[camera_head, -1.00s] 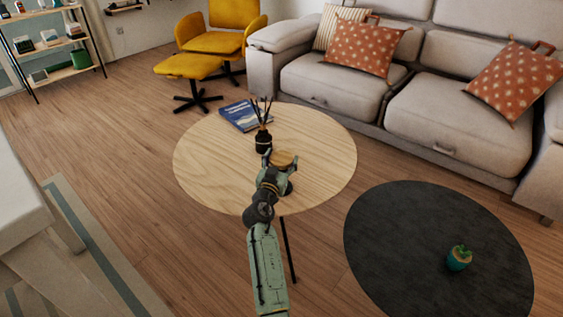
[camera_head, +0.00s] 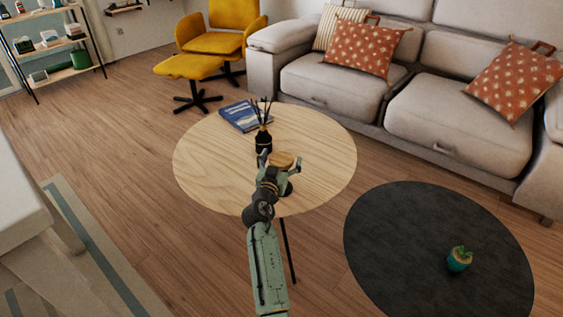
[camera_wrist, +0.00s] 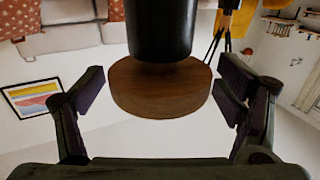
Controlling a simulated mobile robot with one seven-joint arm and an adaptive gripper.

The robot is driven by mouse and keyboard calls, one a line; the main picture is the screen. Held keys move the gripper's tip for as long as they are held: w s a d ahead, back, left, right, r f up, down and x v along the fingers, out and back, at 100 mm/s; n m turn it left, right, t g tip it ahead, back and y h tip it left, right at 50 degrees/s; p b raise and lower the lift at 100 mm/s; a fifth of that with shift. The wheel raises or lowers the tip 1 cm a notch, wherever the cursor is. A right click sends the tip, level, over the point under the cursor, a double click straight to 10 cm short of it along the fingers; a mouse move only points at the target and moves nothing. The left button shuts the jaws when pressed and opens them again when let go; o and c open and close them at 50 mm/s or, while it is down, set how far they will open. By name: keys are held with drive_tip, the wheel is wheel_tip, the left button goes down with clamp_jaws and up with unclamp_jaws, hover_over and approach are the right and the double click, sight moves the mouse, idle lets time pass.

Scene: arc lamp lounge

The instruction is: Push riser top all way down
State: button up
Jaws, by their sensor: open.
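The riser's round wooden top (camera_head: 281,159) stands over the wooden table, with its dark base (camera_head: 287,188) partly hidden behind my gripper. My gripper (camera_head: 280,164) is open, with one finger on each side of the top. The wrist view is upside down. It shows the wooden top (camera_wrist: 160,92) between my spread fingers (camera_wrist: 160,78), with visible gaps on both sides. The riser's black column (camera_wrist: 160,30) joins the top's underside. How far the top stands above its base is hard to tell.
A black reed diffuser (camera_head: 263,142) stands on the round wooden table (camera_head: 215,165) just behind the riser, near my gripper. A blue book (camera_head: 243,115) lies farther back. A dark round table (camera_head: 410,240) with a small green pot (camera_head: 459,260) is at right.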

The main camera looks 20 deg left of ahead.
sight(281, 158)
wheel_tip(281, 158, up, 9)
drive_tip(key=shift+r, duration=0.1)
idle(0.4)
